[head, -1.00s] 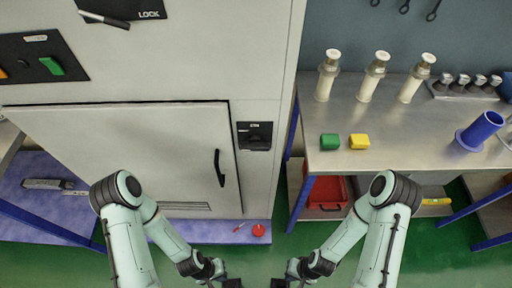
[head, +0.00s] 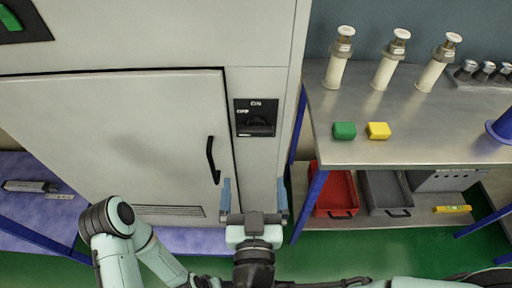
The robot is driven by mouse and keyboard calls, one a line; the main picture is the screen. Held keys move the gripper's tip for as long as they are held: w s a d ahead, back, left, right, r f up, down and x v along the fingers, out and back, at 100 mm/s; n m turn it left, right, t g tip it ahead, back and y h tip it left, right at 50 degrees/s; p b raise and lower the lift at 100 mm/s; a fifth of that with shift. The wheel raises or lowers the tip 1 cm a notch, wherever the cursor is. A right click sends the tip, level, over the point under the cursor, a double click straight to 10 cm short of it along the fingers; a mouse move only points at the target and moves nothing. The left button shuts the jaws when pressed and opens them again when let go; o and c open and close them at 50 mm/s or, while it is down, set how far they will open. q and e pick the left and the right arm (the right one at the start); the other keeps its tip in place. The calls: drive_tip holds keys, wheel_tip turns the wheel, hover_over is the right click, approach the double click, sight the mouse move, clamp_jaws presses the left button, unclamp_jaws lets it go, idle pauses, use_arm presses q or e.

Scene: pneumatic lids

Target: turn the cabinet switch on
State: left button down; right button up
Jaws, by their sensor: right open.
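The cabinet switch (head: 256,118) is a black panel on the cabinet front, right of the door, with a dark knob and small ON and OFF lettering. The knob's exact setting is too small to tell. The grey cabinet (head: 110,130) has a closed door with a black handle (head: 213,160). My right gripper (head: 254,192) is below the switch, fingers pointing up toward it, open and empty, apart from the switch. My left arm is at the lower left; its gripper is not clearly visible.
To the right stands a metal workbench (head: 440,150) with a green block (head: 344,130), a yellow block (head: 378,130) and white cylinders. A red bin (head: 334,192) and a grey bin (head: 385,190) sit beneath it. The cabinet face around the switch is clear.

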sight(256, 134)
drive_tip(key=w, duration=0.8)
drive_tip(key=w+r, duration=0.1)
drive_tip(key=w, duration=0.3)
drive_tip(key=shift+w+d+r+b, duration=0.15)
drive_tip(key=shift+w+b, duration=0.1)
drive_tip(key=shift+b, duration=0.15)
drive_tip(key=c, duration=0.8)
